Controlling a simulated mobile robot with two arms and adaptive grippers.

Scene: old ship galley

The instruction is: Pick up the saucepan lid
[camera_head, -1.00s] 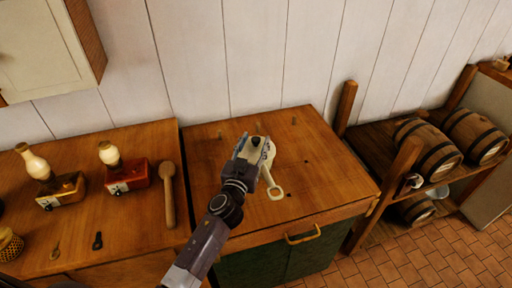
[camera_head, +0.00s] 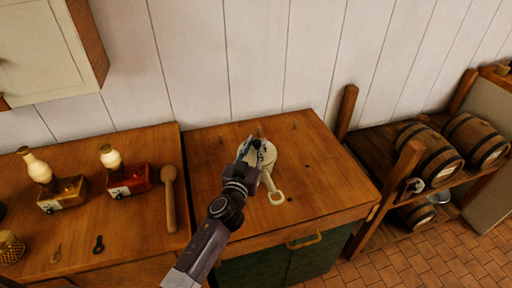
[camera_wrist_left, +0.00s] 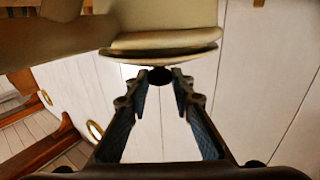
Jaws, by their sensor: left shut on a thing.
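The cream saucepan (camera_head: 268,160) stands on the wooden top of the cabinet, its looped handle (camera_head: 276,197) pointing toward the front. My left gripper (camera_head: 256,146) reaches over it from the front. In the left wrist view, the dark knob (camera_wrist_left: 160,76) of the cream saucepan lid (camera_wrist_left: 150,57) sits between the fingertips (camera_wrist_left: 160,88). The gripper is shut on this knob. The saucepan (camera_wrist_left: 165,15) shows beyond the lid. In the head view the fingers hide much of the lid. I cannot tell whether the lid is clear of the pan. My right gripper is not in view.
Barrels (camera_head: 430,155) lie on a rack at the right. The cabinet top (camera_head: 325,180) right of the pan is clear.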

